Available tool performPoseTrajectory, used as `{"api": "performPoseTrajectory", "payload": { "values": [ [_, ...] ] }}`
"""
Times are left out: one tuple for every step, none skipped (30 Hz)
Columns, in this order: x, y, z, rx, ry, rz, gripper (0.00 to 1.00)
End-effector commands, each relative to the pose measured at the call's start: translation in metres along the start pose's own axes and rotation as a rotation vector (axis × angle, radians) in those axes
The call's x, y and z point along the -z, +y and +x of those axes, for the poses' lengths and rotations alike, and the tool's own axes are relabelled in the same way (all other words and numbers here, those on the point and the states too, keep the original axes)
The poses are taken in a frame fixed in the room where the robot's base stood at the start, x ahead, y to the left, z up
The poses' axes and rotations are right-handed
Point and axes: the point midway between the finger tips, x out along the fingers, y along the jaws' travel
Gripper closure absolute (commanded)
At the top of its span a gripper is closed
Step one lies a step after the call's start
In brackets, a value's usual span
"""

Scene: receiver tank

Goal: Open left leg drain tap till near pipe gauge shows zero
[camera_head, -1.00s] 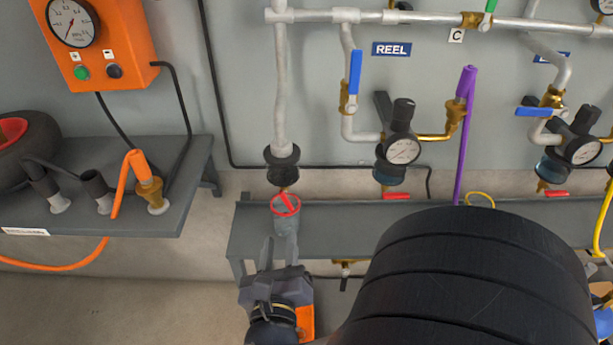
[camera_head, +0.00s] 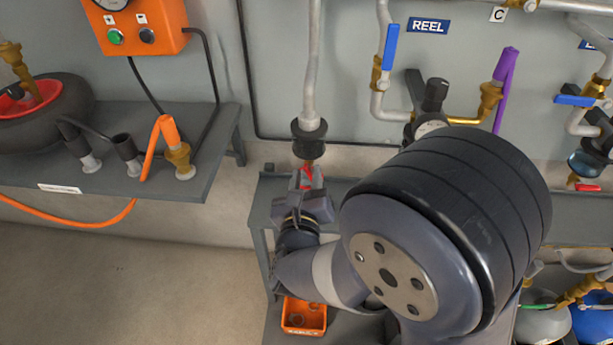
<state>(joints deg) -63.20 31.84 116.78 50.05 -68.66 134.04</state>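The left pipe leg (camera_head: 312,60) runs down to a black collar (camera_head: 309,130) with a brass fitting below it. The red drain tap handle (camera_head: 307,176) shows under this fitting. My gripper (camera_head: 306,182) is right at the handle, with red visible between its fingers. I cannot tell whether the fingers are shut on it or only around it. A pressure gauge (camera_head: 430,126) by the REEL branch is mostly hidden behind my arm, and its reading is not visible. The gauge on the orange box (camera_head: 145,28) is cut off by the top edge.
A grey shelf (camera_head: 262,205) lies under the pipe leg. A shelf at left holds a tyre (camera_head: 60,108) and an orange hose (camera_head: 158,135). An orange tray (camera_head: 303,318) sits low in front. A blue lever (camera_head: 391,47) and purple hose (camera_head: 503,85) are to the right.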

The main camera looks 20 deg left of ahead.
Motion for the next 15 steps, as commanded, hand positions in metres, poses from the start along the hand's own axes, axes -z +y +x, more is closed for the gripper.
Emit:
{"api": "performPoseTrajectory", "payload": {
  "values": [
    [0.0004, -0.0003, 0.0014, 0.001, 0.001, 0.000, 0.69],
    [0.0004, -0.0002, 0.0018, 0.000, 0.001, -0.001, 0.69],
    [0.0004, -0.0002, 0.0020, 0.000, 0.001, -0.001, 0.69],
    [0.0004, -0.0002, 0.0020, 0.000, 0.001, -0.001, 0.69],
    [0.0004, -0.0001, 0.0019, 0.000, 0.001, -0.001, 0.69],
    [0.0004, -0.0001, 0.0018, 0.000, 0.001, -0.001, 0.69],
    [0.0003, -0.0001, 0.0018, 0.000, 0.001, -0.001, 0.69],
    [0.0003, -0.0001, 0.0017, 0.000, 0.001, 0.000, 0.69],
    [0.0003, -0.0001, 0.0017, 0.000, 0.001, 0.000, 0.72],
    [0.0003, -0.0001, 0.0017, 0.000, 0.001, 0.000, 0.74],
    [0.0002, 0.0000, 0.0016, 0.000, 0.001, 0.000, 0.76],
    [0.0002, 0.0000, 0.0016, 0.000, 0.001, 0.000, 0.80],
    [0.0002, 0.0000, 0.0016, 0.000, 0.001, 0.000, 0.82],
    [0.0002, 0.0000, 0.0016, 0.000, 0.001, 0.000, 0.85],
    [0.0002, 0.0000, 0.0015, 0.000, 0.001, 0.000, 0.88]
  ]
}}
